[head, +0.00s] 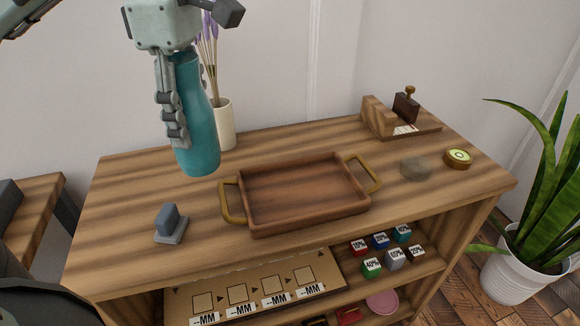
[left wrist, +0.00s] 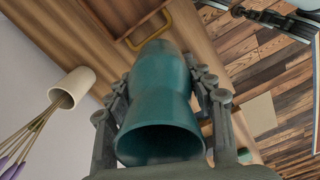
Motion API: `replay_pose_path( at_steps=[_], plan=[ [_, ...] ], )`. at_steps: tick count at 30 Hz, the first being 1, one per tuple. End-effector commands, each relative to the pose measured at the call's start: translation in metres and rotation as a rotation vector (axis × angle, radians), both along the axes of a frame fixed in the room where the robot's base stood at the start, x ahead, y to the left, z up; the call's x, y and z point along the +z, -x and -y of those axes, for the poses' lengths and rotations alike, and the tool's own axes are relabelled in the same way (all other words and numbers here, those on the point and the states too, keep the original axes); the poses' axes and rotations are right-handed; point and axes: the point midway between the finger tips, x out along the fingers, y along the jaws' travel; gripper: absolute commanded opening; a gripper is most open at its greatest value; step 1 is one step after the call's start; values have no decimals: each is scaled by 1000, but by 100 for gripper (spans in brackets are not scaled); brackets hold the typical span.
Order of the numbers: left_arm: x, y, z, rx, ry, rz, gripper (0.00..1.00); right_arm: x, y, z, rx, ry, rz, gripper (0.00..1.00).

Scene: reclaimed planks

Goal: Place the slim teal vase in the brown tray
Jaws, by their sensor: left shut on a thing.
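The slim teal vase (head: 196,130) is held upright with a slight tilt by my left gripper (head: 186,105), which is shut around its upper part from above. In the head view the vase appears left of the tray, above the wooden top. In the left wrist view the vase (left wrist: 160,100) fills the middle, between both fingers of the gripper (left wrist: 160,110), its open mouth toward the camera. The brown tray (head: 258,232) with two brass-coloured handles lies empty on the wooden top; part of it shows in the left wrist view (left wrist: 128,36).
A cream vase with lavender (head: 226,122) stands behind the teal vase. A grey stamp-like object (head: 171,225) sits at front left. A shelf below holds small labelled blocks (head: 371,267).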

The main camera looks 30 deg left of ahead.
Motion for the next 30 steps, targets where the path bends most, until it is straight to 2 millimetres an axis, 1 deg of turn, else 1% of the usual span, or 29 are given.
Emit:
replay_pose_path(
  at_steps=[2,5,9,13,18,23,26,30],
  plan=[
    [-7,-6,5,-3,2,-1,14,9,-7,-2,-5,-3,13,40],
    [-18,-18,15,-6,2,-1,14,30,-17,-4,-15,-10,34,40],
    [-38,-44,36,-7,3,-4,14,52,-20,-3,-14,3,42,40],
    [-53,-67,54,-5,3,-4,14,68,-21,-2,-13,13,47,40],
    [-66,-86,68,-1,2,-2,14,77,-20,-1,-14,18,49,40],
    [-72,-91,71,2,1,0,14,79,-20,-1,-14,19,50,40],
    [-84,-90,71,2,0,-4,14,81,-20,-1,-15,20,51,40],
    [-104,-90,70,3,0,-3,14,85,-20,-1,-15,21,53,40]
  ],
)
